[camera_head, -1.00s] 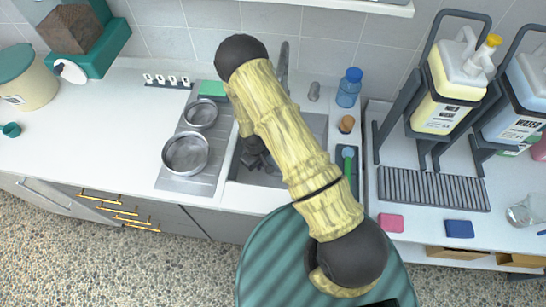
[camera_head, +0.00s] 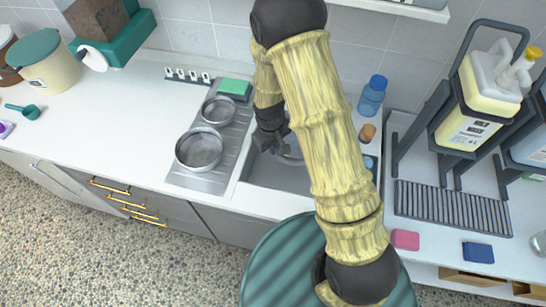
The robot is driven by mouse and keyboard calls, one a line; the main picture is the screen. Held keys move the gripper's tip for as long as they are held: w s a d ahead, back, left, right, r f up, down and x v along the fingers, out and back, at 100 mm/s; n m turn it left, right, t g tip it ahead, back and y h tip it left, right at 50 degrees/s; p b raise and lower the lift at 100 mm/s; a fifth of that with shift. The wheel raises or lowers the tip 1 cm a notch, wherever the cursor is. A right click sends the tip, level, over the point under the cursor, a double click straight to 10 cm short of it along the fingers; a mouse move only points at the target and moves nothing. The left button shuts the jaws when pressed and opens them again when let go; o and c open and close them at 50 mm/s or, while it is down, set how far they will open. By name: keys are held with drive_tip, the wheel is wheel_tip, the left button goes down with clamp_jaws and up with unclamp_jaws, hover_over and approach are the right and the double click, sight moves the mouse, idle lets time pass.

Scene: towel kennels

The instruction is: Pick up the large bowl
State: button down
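Two round metal bowls stand on the ribbed drainboard left of the sink. The large bowl (camera_head: 199,149) is the nearer one, at the board's front. The smaller bowl (camera_head: 218,110) stands just behind it. My gripper (camera_head: 271,141) is over the left part of the sink, right of both bowls and apart from them. It is dark and small in this view, partly beside my arm, and its finger opening cannot be made out. A round metal thing (camera_head: 291,153) shows in the sink near it, partly hidden by my arm.
A green sponge (camera_head: 234,87) lies behind the bowls. A blue bottle (camera_head: 372,95) stands right of the sink. A rack with jugs (camera_head: 484,92) stands at the right. The counter left of the drainboard (camera_head: 120,115) is mostly clear.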

wheel_tip(320, 180, up, 5)
drive_tip(key=b, duration=0.1)
drive_tip(key=s+d+b, duration=0.3)
drive_tip(key=s+b, duration=0.4)
drive_tip(key=s, duration=0.1)
drive_tip(key=s+d+b, duration=0.3)
drive_tip(key=s+b, duration=0.4)
drive_tip(key=s, duration=0.1)
drive_tip(key=shift+s+d+b, duration=0.3)
drive_tip(key=shift+s+b, duration=0.05)
drive_tip(key=shift+s, duration=0.05)
drive_tip(key=shift+r, duration=0.1)
